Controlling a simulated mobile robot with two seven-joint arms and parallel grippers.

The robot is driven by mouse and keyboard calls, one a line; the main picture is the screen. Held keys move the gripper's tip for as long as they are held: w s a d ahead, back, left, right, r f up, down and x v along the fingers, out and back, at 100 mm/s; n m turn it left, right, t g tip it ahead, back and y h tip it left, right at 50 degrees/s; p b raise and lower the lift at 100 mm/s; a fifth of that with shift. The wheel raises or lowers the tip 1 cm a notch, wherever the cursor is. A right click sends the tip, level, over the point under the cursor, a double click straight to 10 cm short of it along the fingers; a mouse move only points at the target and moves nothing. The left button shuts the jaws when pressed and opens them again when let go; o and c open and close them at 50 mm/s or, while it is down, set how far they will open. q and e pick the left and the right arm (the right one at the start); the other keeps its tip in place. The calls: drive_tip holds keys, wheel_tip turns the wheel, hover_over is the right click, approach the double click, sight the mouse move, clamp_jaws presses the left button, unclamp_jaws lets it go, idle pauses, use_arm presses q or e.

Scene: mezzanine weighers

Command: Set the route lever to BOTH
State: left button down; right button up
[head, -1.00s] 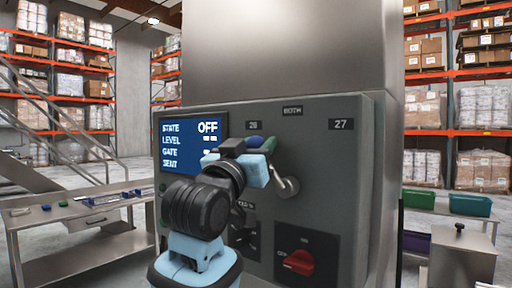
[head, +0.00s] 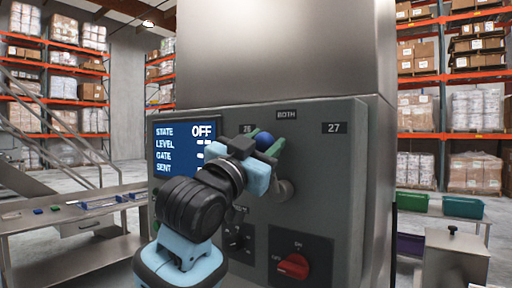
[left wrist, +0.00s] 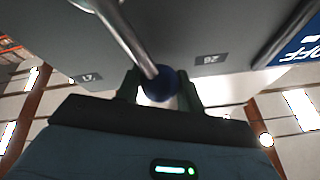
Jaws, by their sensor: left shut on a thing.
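The route lever's blue ball knob (head: 264,139) shows at the front of the grey control panel (head: 345,185), below the BOTH label (head: 286,115) and between the 26 and 27 labels. Its hub (head: 284,190) is partly hidden by my gripper. My left gripper (head: 270,147) is shut on the lever's knob. In the left wrist view the blue knob (left wrist: 159,84) sits between the two dark green fingers, and the metal lever rod (left wrist: 125,35) runs from it to the upper left. My right gripper is not in view.
A screen (head: 184,145) on the panel reads STATE OFF. A red rotary switch (head: 293,266) sits low on the panel. A metal bench (head: 70,215) stands at left, and green bins (head: 462,207) stand at right.

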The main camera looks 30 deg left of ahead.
use_arm(q)
drive_tip(key=shift+d+m+g+h, duration=0.15)
drive_tip(key=shift+d+m+h, duration=0.45)
drive_tip(key=shift+m, duration=0.45)
drive_tip(key=shift+d+m+g+h, duration=0.15)
drive_tip(key=shift+d+m+h, duration=0.4)
drive_tip(key=shift+m, duration=0.5)
drive_tip(key=c, duration=0.9)
unclamp_jaws()
drive_tip(key=shift+s+r, duration=0.1)
drive_tip(key=shift+v, duration=3.9)
drive_tip(key=shift+a, duration=0.1)
